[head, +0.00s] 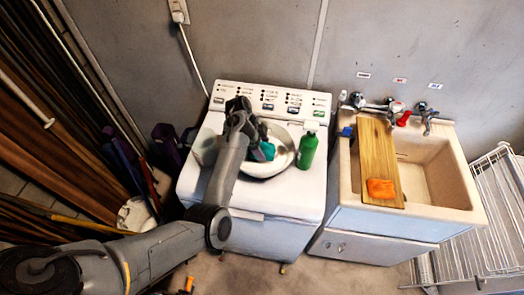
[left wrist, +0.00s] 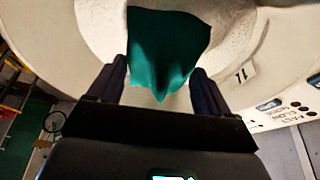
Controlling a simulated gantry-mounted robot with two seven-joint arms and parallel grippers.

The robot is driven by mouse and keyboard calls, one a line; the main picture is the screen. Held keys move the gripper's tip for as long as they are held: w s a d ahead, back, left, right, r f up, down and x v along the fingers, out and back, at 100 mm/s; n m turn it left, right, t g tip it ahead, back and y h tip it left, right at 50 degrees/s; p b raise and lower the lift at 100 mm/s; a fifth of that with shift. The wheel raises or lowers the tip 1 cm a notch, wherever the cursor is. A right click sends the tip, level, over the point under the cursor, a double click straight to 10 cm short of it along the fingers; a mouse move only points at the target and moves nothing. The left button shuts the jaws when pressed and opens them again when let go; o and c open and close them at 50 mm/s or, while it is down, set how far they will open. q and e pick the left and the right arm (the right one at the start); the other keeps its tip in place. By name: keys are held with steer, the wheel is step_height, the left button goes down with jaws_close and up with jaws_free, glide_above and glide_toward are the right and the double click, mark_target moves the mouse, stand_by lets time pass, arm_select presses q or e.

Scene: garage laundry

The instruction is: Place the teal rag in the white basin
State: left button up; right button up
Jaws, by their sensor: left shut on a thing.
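The white basin (head: 284,163) is a round bowl on top of the white washing machine, partly hidden behind my left arm. Its pale inside fills much of the left wrist view (left wrist: 100,30). The teal rag (head: 267,151) hangs at my left gripper (head: 259,141), within the basin's outline. In the left wrist view the teal rag (left wrist: 165,55) spreads between the two dark fingers, and my left gripper (left wrist: 159,75) is shut on it. I cannot tell whether the rag touches the basin's floor. My right gripper is not in view.
A green bottle (head: 308,150) stands just right of the basin on the washing machine (head: 255,210). A sink (head: 443,185) at right holds a wooden board (head: 378,150) with an orange cloth or sponge (head: 380,189) on it. A wire rack (head: 487,215) stands far right.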

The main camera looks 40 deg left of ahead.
arm_select(q)
steer(key=shift+f, duration=1.7)
steer(key=shift+f, duration=0.15)
steer(key=o, duration=1)
steer(key=shift+c, duration=0.2)
steer(key=shift+r, duration=0.2)
steer(key=v, duration=1.2)
steer(key=shift+r, duration=0.1)
